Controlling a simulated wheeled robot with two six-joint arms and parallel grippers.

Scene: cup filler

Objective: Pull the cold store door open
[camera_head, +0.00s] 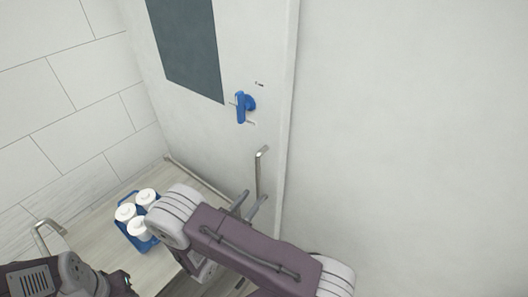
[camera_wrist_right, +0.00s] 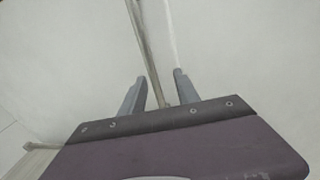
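A white door (camera_head: 222,140) with a dark window panel (camera_head: 187,45) fills the upper middle of the head view. Below, an upright metal bar handle (camera_head: 260,170) with a bent top runs down to my right gripper (camera_head: 248,206). In the right wrist view the bar (camera_wrist_right: 148,50) passes between the spread fingers of my right gripper (camera_wrist_right: 158,82), with a gap on either side. The bar's lower end is hidden. Of my left arm, only a part shows at bottom left; its fingers do not show.
A bent metal rail (camera_head: 47,224) stands at the left. A tiled wall (camera_head: 60,110) is behind. A plain white wall (camera_head: 410,130) fills the right.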

